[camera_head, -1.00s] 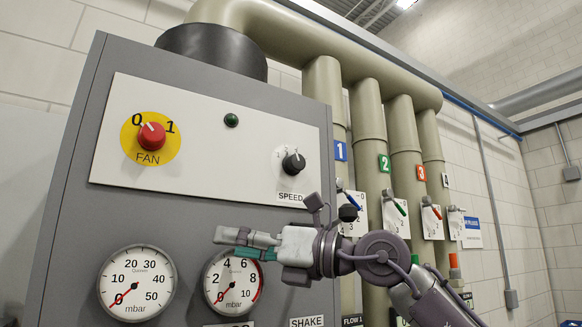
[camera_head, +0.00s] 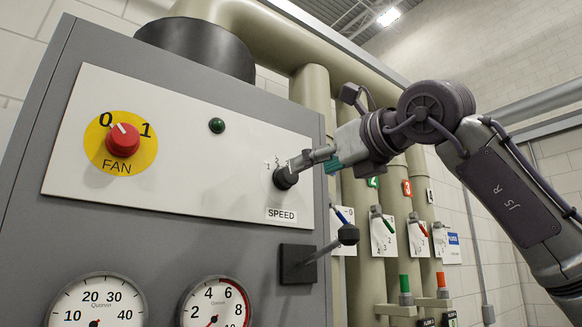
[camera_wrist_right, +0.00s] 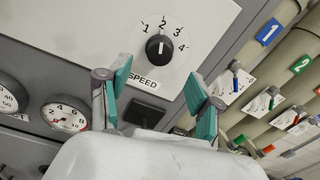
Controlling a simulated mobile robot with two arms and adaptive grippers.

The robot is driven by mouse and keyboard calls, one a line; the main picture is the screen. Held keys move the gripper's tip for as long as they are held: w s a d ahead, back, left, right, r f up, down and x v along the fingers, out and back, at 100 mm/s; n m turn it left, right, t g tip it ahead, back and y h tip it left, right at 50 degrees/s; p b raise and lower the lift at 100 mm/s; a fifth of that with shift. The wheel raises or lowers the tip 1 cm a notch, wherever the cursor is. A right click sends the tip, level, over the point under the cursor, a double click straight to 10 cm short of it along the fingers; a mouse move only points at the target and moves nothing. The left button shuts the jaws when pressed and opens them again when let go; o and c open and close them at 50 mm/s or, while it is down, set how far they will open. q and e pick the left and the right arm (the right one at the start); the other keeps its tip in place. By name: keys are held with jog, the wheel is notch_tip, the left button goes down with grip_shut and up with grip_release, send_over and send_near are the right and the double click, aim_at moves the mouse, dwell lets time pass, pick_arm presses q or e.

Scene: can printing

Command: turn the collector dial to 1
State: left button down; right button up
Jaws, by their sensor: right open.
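The black SPEED dial (camera_head: 284,179) sits on the white panel, and my right gripper partly covers it in the head view. In the wrist view the dial (camera_wrist_right: 158,48) shows whole, with marks 1 to 4 around it; its exact setting is hard to read. My right gripper (camera_head: 306,160) is in front of the dial. In the wrist view its green-padded fingers (camera_wrist_right: 158,88) are open and empty, with the dial ahead between and beyond the tips. The red FAN dial (camera_head: 122,140) is on a yellow disc at left, its white mark toward 0. No label reading "collector" shows.
A black-knobbed lever (camera_head: 347,234) sticks out below the SPEED label. Pressure gauges (camera_head: 213,305) are lower on the cabinet. A green lamp (camera_head: 217,125) sits between the dials. Pipes with coloured valve handles (camera_head: 388,224) stand at right.

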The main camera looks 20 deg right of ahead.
aim_at(292, 176)
jog(key=p+x, duration=0.2)
jog(key=x, duration=0.5)
jog(key=shift+w+a+p, duration=0.15)
jog(key=shift+w+p, duration=0.05)
jog(key=shift+p, duration=0.2)
jog(key=shift+f, duration=0.1)
jog(key=c, duration=1)
jog(key=shift+n, duration=0.3)
jog(key=n, duration=0.3)
jog(key=shift+p, duration=0.3)
jog(key=shift+n+p, duration=0.45)
jog(key=shift+n, duration=1.95)
